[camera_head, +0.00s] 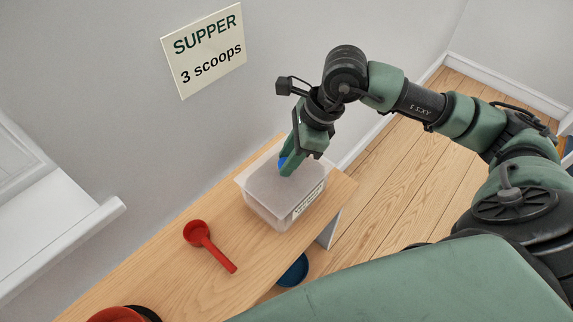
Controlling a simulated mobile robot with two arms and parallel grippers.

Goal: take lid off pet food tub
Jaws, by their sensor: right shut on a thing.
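The pet food tub (269,219) is a clear box with a white label on its side, standing near the far right end of a wooden bench. A translucent lid (262,190) lies over its top, and brownish contents show through. My right gripper (287,168) reaches down from above and is shut on a small blue knob (281,162) at the lid's middle. The fingers hide most of the knob. I cannot tell whether the lid is raised at all from the rim. My left gripper is not in view.
A red scoop (208,243) lies on the bench (165,265) left of the tub. A red bowl (115,315) is at the bottom left edge. A blue bowl (293,271) sits lower, beside the bench. A wall sign (205,49) reads "SUPPER 3 scoops".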

